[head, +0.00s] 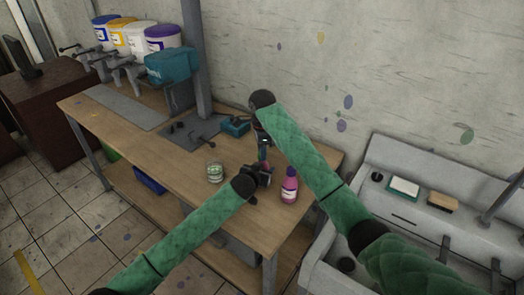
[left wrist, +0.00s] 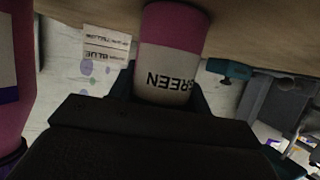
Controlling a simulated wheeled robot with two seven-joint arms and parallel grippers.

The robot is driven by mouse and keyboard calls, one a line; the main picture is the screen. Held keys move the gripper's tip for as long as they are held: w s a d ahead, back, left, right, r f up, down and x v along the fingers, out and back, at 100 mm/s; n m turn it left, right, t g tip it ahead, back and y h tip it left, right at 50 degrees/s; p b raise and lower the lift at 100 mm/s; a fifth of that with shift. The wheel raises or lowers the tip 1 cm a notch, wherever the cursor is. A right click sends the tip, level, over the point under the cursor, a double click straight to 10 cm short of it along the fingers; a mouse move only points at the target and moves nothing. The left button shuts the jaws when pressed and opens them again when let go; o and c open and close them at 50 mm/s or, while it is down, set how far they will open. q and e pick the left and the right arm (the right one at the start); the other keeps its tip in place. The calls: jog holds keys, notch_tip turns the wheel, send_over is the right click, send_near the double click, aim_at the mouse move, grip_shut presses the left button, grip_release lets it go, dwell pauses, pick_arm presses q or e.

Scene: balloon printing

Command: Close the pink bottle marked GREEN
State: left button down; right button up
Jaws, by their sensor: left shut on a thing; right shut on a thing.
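The pink bottle marked GREEN (left wrist: 172,30) shows in the left wrist view, where the picture is upside down and its white label is readable. My left gripper (left wrist: 165,95) is shut around its label. In the head view my left gripper (head: 258,176) is over the table, and only a sliver of the bottle (head: 263,157) shows between the two grippers. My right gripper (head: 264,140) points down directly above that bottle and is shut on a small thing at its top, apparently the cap. The cap itself is too small and hidden to make out.
A second pink bottle (head: 289,187) with a purple top stands just right of my left gripper. A glass jar (head: 215,171) stands to the left on the wooden table (head: 185,165). A teal object (head: 235,125) lies behind. A sink (head: 400,225) is at the right.

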jog(key=o, duration=1)
jog(key=shift+r, duration=0.1)
notch_tip(320, 180, up, 12)
pick_arm(q)
jog(key=c, duration=0.6)
grip_release()
